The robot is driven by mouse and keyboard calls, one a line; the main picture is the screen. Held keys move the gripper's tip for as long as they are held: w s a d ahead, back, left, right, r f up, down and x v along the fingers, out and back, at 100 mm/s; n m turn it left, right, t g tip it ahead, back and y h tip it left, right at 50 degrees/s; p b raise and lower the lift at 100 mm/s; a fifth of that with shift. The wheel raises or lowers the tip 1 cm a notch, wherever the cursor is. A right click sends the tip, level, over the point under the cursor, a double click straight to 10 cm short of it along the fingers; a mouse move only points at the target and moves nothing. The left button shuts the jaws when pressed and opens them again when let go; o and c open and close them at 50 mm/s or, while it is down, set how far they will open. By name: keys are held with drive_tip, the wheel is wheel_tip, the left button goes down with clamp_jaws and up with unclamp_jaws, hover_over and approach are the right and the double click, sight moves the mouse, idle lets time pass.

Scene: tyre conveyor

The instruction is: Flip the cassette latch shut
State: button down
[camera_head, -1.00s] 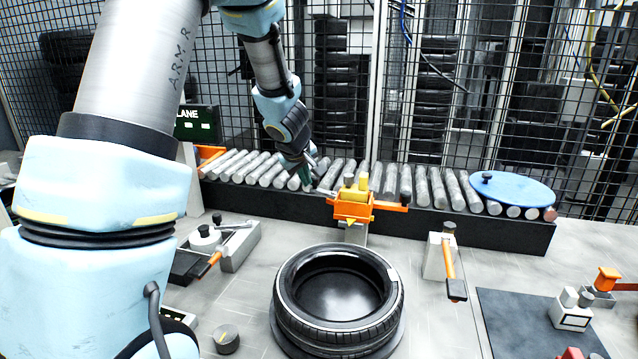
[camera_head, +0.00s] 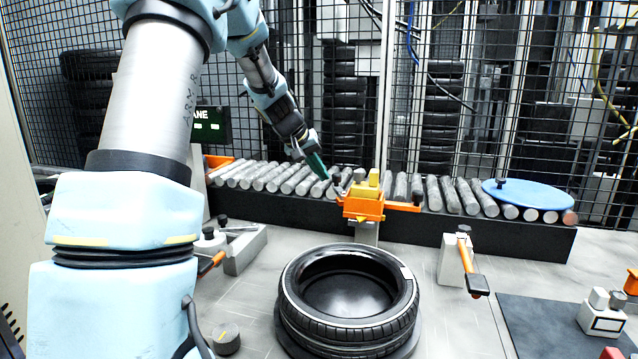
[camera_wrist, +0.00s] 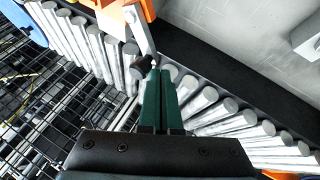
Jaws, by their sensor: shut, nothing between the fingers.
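The orange cassette body (camera_head: 362,207) with yellow blocks on top (camera_head: 368,184) stands at the front edge of the roller conveyor. It shows partly at the top of the wrist view (camera_wrist: 113,16). A pale metal lever (camera_wrist: 138,30) with a dark end knob reaches from it; this looks like the latch. My gripper (camera_head: 323,174) has green fingers, closed together and empty, just left of the cassette over the rollers. In the wrist view the fingertips (camera_wrist: 161,73) are right beside the lever's knob. I cannot tell whether they touch.
The roller conveyor (camera_head: 270,181) runs behind the cassette, with a blue disc (camera_head: 530,195) at its right end. A tyre (camera_head: 348,295) lies in front. A white block with an orange-handled lever (camera_head: 468,260) stands to the right. A mesh fence rises behind the conveyor.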

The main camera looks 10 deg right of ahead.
drive_tip(key=shift+w+d+r, duration=0.1)
drive_tip(key=shift+w+d, duration=0.05)
drive_tip(key=shift+d, duration=0.15)
drive_tip(key=shift+a, duration=0.1)
idle(0.5)
